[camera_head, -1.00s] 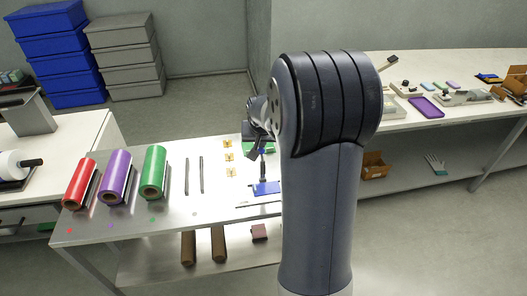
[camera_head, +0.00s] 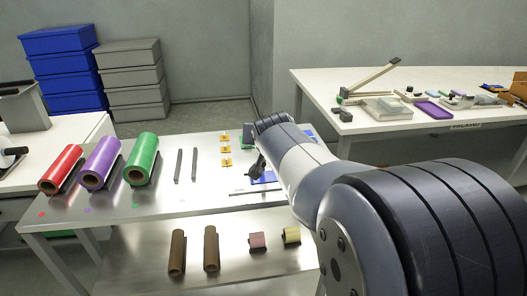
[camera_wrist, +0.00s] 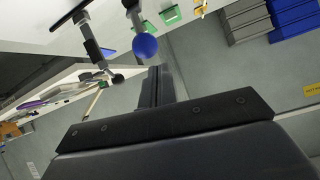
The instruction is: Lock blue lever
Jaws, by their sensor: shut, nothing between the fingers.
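The blue lever shows in the wrist view as a rod with a blue ball knob (camera_wrist: 145,45) at its end. It hangs from the top edge of that view, just past my fingertips and a little left of them. My gripper (camera_wrist: 158,70) is shut and empty, with its dark fingers pointing toward the knob; a small gap seems to lie between them. In the head view my arm hides most of the lever area, and I cannot make out the blue knob there.
Red (camera_head: 62,169), purple (camera_head: 101,163) and green (camera_head: 149,159) rolls lie on the left of the metal table (camera_head: 180,206). Dark bars and yellow pieces lie right of them. Brown tubes (camera_head: 177,252) and small blocks sit on the lower shelf. A white table (camera_head: 415,72) with parts stands at the right.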

